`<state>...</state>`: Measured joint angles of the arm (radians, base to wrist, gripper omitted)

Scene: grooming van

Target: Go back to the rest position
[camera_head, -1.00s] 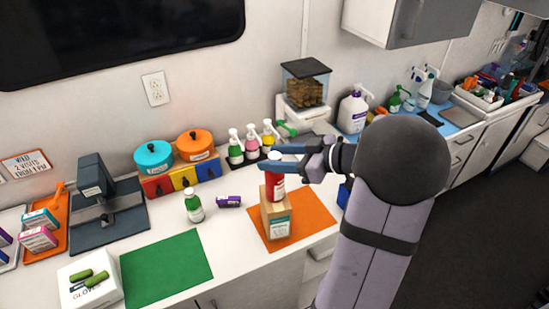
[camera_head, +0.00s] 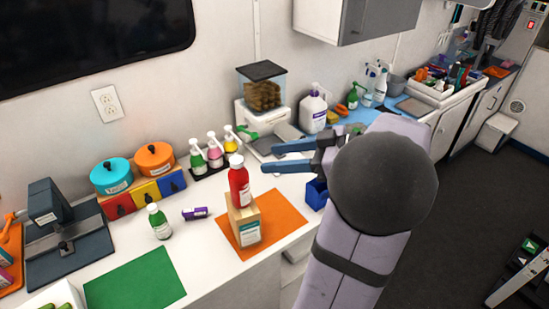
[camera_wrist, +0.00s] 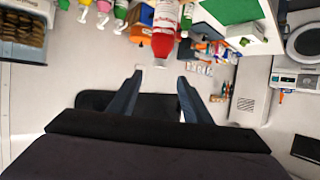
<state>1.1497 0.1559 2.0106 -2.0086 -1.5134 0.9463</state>
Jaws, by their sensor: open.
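My gripper (camera_head: 290,156) is open and empty, above the counter to the right of the red bottle. Its two blue fingers point left in the head view. In the wrist view the open fingers of my gripper (camera_wrist: 158,88) have a clear gap between them. The red bottle (camera_head: 239,184) with a white cap stands upright on a cardboard box (camera_head: 243,224), apart from the fingers. The red bottle also shows in the wrist view (camera_wrist: 164,38), beyond the fingertips. The box stands on an orange mat (camera_head: 283,217).
A green mat (camera_head: 135,282) lies at the front. Pump bottles (camera_head: 215,152), a clear bin (camera_head: 262,88) and a blue container (camera_head: 316,194) are near.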

